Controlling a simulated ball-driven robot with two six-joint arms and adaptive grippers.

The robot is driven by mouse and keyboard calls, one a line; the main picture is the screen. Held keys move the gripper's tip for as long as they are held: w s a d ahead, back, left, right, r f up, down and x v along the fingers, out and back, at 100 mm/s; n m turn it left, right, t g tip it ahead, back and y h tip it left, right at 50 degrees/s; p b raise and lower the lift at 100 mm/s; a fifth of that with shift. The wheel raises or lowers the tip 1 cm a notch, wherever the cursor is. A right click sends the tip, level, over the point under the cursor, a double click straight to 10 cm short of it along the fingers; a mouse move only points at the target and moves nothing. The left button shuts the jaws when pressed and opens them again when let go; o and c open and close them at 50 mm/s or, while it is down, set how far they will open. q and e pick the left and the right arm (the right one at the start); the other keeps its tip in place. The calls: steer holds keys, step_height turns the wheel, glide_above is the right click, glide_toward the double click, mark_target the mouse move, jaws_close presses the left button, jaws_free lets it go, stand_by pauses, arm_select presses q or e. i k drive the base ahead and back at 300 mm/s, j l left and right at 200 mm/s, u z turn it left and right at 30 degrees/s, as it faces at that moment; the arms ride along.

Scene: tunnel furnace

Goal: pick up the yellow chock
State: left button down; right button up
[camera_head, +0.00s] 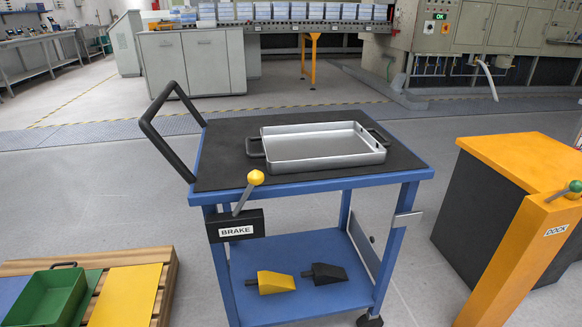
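The yellow chock (276,282) is a small wedge with a dark end piece on its left. It lies on the blue lower shelf (265,309) of a cart, left of a similar black chock (326,273). The two chocks lie close together but apart. Neither of my grippers shows in the head view.
The cart's black top (222,150) carries a metal tray (325,147). A BRAKE lever with a yellow knob (256,178) stands at the cart's front left. A pallet (168,285) with a green bin (45,297) is at left; an orange DOCK post (520,255) is at right.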

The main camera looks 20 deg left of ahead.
mark_target(269, 283)
steer(key=i, duration=0.55)
steer(key=i+u, duration=0.2)
steer(key=u, duration=0.25)
steer(key=i+l+u, duration=0.1)
steer(key=u, duration=0.35)
steer(key=i+l+u, duration=0.2)
steer(key=u, duration=0.25)
